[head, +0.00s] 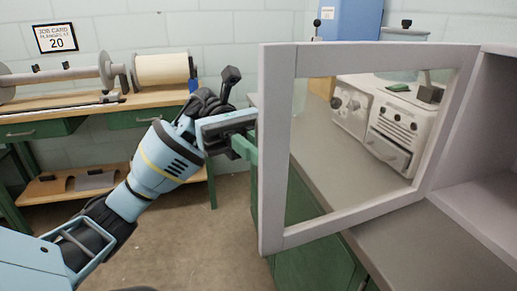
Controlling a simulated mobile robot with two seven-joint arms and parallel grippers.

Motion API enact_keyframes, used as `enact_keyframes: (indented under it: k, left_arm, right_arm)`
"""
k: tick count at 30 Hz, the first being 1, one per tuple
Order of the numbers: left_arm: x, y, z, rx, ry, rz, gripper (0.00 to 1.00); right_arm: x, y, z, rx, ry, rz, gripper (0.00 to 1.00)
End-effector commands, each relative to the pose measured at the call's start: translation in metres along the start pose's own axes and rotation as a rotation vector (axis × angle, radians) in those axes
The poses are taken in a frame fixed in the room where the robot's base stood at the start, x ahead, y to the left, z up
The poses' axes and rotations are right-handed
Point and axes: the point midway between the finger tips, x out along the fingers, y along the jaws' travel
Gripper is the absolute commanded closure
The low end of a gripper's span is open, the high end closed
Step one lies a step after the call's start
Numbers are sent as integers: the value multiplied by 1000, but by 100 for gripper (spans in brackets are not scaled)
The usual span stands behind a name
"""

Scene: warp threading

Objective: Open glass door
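The glass door (276,150) has a pale grey-lilac frame around a clear pane. It stands swung out from the pale cabinet (480,150) at the right, at an angle to the cabinet's front. My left gripper (250,125) is at the door's free left edge, at about the upper half of its height. Its fingertips are next to or partly behind the frame, so I cannot tell whether they touch it or how far apart they are. No handle shows clearly. My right gripper is not in view.
A grey counter (385,240) with a green base runs under and behind the door. A white machine (390,125) shows through the pane. A wooden bench (90,108) with a large spool (162,69) stands at the left. The floor between is clear.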

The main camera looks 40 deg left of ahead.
Motion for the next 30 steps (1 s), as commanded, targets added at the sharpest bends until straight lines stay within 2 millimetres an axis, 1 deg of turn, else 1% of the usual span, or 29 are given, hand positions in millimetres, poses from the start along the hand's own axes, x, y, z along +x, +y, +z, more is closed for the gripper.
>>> enact_keyframes:
  k: [1, 4, 11, 14, 17, 25, 30]
  left_arm:
    - [0, 0, 0, 0, 1, 1, 86]
    - [0, 0, 0, 0, 1, 1, 73]
    - [0, 0, 0, 0, 1, 0, 73]
    - [-3, 0, 0, 0, 1, 2, 73]
    - [-14, 1, 0, -1, 1, 3, 73]
    - [-57, 0, 0, 0, 0, 4, 73]
    - [-73, 0, 0, 0, 0, 2, 73]
  right_arm:
    - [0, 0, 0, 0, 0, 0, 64]
    - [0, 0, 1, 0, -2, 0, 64]
    - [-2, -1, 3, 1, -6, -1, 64]
    - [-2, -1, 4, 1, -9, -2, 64]
    - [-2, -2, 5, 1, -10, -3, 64]
    - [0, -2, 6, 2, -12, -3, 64]
    - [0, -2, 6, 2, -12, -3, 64]
